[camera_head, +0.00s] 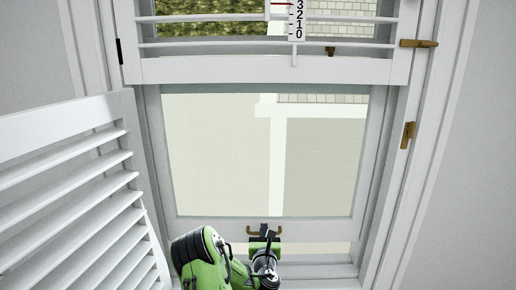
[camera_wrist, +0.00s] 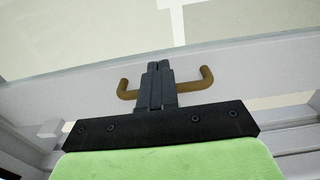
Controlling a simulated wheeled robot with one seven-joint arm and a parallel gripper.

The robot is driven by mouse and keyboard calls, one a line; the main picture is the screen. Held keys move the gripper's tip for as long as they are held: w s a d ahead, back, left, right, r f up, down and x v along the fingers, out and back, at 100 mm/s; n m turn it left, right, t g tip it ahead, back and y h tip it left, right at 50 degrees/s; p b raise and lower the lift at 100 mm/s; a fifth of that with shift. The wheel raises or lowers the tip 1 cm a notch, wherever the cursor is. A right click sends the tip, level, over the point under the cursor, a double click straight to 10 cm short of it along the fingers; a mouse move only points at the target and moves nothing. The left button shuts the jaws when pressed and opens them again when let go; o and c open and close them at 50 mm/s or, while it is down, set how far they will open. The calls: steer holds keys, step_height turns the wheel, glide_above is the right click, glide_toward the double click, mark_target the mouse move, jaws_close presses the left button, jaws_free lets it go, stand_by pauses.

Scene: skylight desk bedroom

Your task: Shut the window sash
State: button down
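The lower window sash (camera_head: 200,223) is a white frame around a large glass pane. A pale strip shows between its bottom rail and the sill, so the sash stands slightly raised. A brass handle (camera_head: 280,232) with two upturned ends sits on the bottom rail; it also shows in the wrist view (camera_wrist: 195,85). My gripper (camera_head: 266,240) is at the middle of the handle. In the wrist view my gripper (camera_wrist: 160,68) has its two dark fingers together, covering the middle of the bar. Whether the fingers touch the bar cannot be told.
A white louvred shutter (camera_head: 75,185) stands open at the left. Another louvred panel (camera_head: 200,68) crosses the upper window, with a numbered scale (camera_head: 297,20) behind it. Brass latches (camera_head: 408,134) sit on the right frame. The wall at the right is bare.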

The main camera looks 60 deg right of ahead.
step_height(320, 180, down, 7)
steer(key=b, duration=0.4)
stand_by(0.5)
steer(key=shift+f, duration=1.7)
steer(key=shift+r, duration=0.1)
